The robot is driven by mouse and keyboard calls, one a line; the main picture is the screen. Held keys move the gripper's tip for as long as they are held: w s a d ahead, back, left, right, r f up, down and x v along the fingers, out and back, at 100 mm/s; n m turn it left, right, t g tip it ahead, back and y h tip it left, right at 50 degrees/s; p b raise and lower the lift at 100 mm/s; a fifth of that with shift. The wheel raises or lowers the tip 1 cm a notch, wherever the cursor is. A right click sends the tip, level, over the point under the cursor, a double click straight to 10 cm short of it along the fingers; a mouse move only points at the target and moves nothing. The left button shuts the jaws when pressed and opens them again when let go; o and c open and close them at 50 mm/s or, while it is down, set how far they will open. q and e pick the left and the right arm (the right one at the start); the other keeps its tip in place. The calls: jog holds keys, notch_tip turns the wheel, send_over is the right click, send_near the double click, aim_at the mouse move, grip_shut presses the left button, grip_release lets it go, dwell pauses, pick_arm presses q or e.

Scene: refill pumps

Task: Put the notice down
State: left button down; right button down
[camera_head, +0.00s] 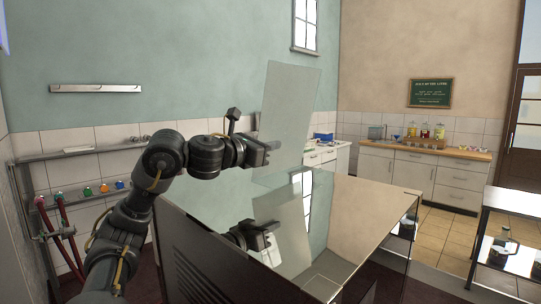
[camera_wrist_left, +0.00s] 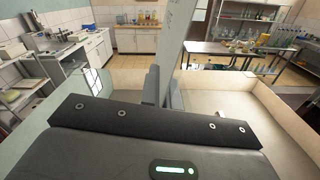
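The notice (camera_head: 293,95) is a thin, pale grey-green sheet, held upright and slightly tilted in the head view. My left gripper (camera_head: 268,150) is shut on its lower part, above a shiny-topped cabinet (camera_head: 379,203). In the left wrist view the notice (camera_wrist_left: 180,38) rises from between the two fingers (camera_wrist_left: 163,88), seen nearly edge-on. Its lower edge looks clear of the cabinet top, where the gripper and sheet are mirrored. No writing can be read on it. My right gripper is not in view.
A wall rail (camera_head: 95,88) and a shelf with coloured knobs (camera_head: 103,188) are at the left. A wooden-topped counter (camera_head: 425,175) with bottles stands at the back. A metal table (camera_head: 515,200) is at the right. The cabinet top's right part is bare.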

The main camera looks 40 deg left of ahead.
pick_arm(q)
jog(key=shift+a+f, duration=0.1)
jog(key=shift+f, duration=0.85)
jog(key=shift+f, duration=0.1)
jog(key=c, duration=1.8)
grip_release()
jog(key=shift+o, duration=0.8)
